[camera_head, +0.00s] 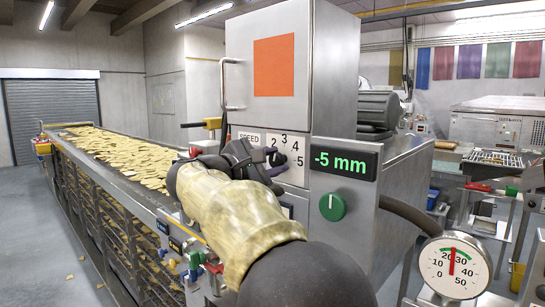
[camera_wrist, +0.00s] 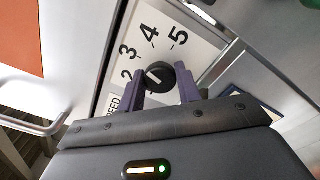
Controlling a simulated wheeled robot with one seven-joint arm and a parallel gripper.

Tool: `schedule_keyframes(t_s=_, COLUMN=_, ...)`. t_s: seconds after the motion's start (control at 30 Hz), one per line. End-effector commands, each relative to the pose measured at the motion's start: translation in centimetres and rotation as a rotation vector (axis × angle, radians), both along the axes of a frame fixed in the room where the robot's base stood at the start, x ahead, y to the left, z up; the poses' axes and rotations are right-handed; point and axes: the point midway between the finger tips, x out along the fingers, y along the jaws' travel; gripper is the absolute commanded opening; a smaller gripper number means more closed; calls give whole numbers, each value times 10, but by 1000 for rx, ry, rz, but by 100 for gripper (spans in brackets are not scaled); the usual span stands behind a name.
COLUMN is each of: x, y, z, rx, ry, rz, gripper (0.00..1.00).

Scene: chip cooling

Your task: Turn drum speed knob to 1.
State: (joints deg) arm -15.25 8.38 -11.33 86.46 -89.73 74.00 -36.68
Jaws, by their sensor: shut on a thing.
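The drum speed knob (camera_wrist: 161,74) is a small round black knob with a white pointer mark, on a white dial plate (camera_wrist: 207,52) marked SPEED. In the wrist view it sits between the two fingers of my gripper (camera_wrist: 164,82), one on each side, and the gripper is shut on it. The pointer mark lies on the knob's side toward the 2 and 3; I cannot tell the exact setting. The numbers 2 to 5 show around the knob; the 1 is hidden. In the head view, my gripper (camera_head: 268,163) covers the dial's lower left part.
A green display reading -5 mm (camera_head: 345,160) and a green knob (camera_head: 332,207) are right of the dial. A steel cabinet with an orange panel (camera_head: 274,66) and a handle (camera_head: 224,85) stands above. A chip conveyor (camera_head: 100,155) runs left; a gauge (camera_head: 455,267) is at lower right.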

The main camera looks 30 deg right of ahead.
Motion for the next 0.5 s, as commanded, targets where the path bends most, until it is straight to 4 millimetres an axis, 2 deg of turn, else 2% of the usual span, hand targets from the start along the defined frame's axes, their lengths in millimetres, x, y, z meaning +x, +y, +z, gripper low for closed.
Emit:
schedule_keyframes(t_s=0.2, x=1, y=1, z=0, rx=-52, ry=150, rz=0, gripper=11)
schedule_keyframes(t_s=0.5, x=1, y=0, z=-1, rx=-87, ry=249, rz=-1, gripper=11)
